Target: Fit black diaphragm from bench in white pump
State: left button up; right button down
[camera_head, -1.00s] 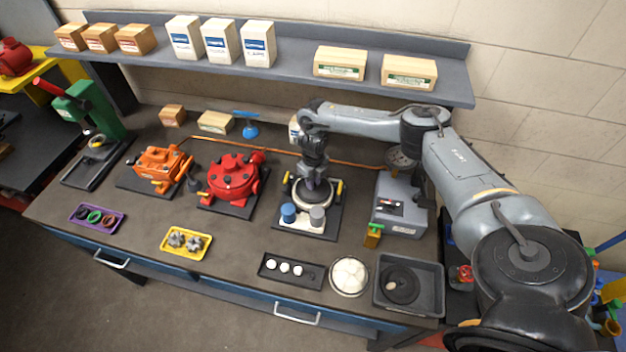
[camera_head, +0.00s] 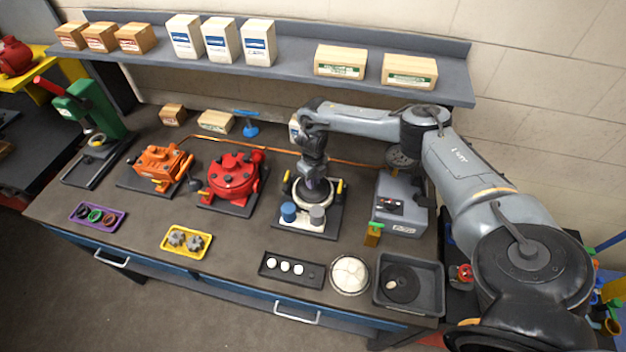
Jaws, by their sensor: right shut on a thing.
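The white pump (camera_head: 297,198) stands on a dark base plate at the middle right of the bench, with its round opening facing up. A blue cap and a grey cap stand at its front. My right gripper (camera_head: 315,182) points down over the pump's opening and is shut. A dark thing, seemingly the black diaphragm (camera_head: 313,195), is at its fingertips, mostly hidden. I cannot tell whether it is seated in the pump or just above it. My left gripper is not in view.
A grey tray (camera_head: 437,290) at the front right holds a dark disc (camera_head: 404,290). Beside it are a white round cover (camera_head: 349,274) and a black tray (camera_head: 312,283) with white discs. A red pump (camera_head: 231,178) stands left, a grey box (camera_head: 401,207) right.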

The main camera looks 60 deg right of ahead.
jog(key=shift+f+b, duration=0.7)
jog(key=shift+f, duration=0.35)
jog(key=c, duration=1)
grip_release()
jog(key=shift+r, duration=0.1)
notch_tip(320, 180, up, 5)
jog(key=p, duration=0.4)
jog(key=shift+r+p, duration=0.45)
jog(key=shift+p, duration=0.1)
